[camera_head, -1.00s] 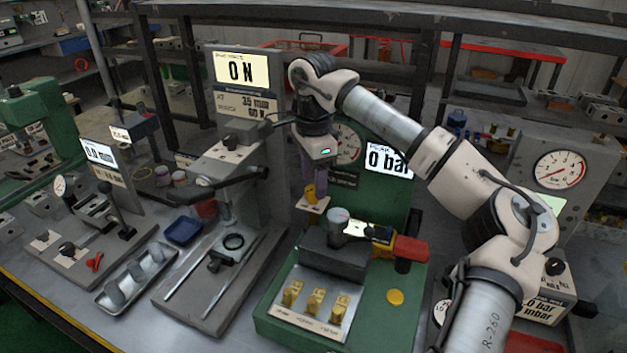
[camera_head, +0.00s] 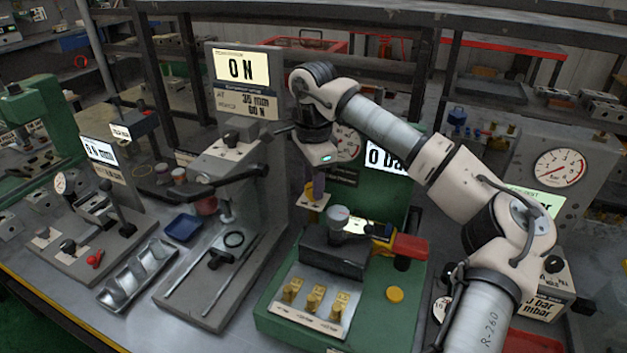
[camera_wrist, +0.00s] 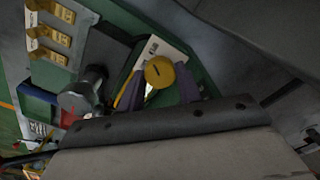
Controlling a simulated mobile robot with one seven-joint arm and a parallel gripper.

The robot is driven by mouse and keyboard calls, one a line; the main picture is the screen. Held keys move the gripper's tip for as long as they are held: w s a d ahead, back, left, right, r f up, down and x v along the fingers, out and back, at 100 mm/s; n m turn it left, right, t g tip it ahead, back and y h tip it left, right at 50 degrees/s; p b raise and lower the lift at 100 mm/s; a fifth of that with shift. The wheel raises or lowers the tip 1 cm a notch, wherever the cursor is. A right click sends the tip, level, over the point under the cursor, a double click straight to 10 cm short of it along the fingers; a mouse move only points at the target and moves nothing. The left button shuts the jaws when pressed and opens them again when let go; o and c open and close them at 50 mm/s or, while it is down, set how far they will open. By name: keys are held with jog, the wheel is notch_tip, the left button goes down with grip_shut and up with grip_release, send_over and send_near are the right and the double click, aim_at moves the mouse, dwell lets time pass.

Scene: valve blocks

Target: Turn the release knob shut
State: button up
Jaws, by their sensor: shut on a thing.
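The release knob is a round yellow knob (camera_wrist: 159,72) with a dark mark on its face. In the wrist view it sits between the two purple fingertips of my gripper (camera_wrist: 162,88), which is shut on it. In the head view my gripper (camera_head: 316,190) points down behind the dark block of the green test stand (camera_head: 375,318). The fingers largely hide the knob there. A pale label plate lies behind the knob in the wrist view.
The dark block carries a grey round fitting (camera_head: 339,218) and a red-handled part (camera_head: 410,246) close to my gripper. Several yellow pieces and a yellow button (camera_head: 395,294) are on the stand's front. A grey press (camera_head: 240,165) stands close on the left.

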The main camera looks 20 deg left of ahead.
jog(key=shift+n, duration=0.3)
jog(key=n, duration=0.9)
jog(key=shift+n, duration=2.3)
jog(key=o, duration=1)
jog(key=shift+c, duration=0.2)
jog(key=shift+r, duration=0.1)
notch_tip(320, 180, up, 14)
jog(key=shift+b, duration=0.4)
jog(key=shift+f, duration=0.2)
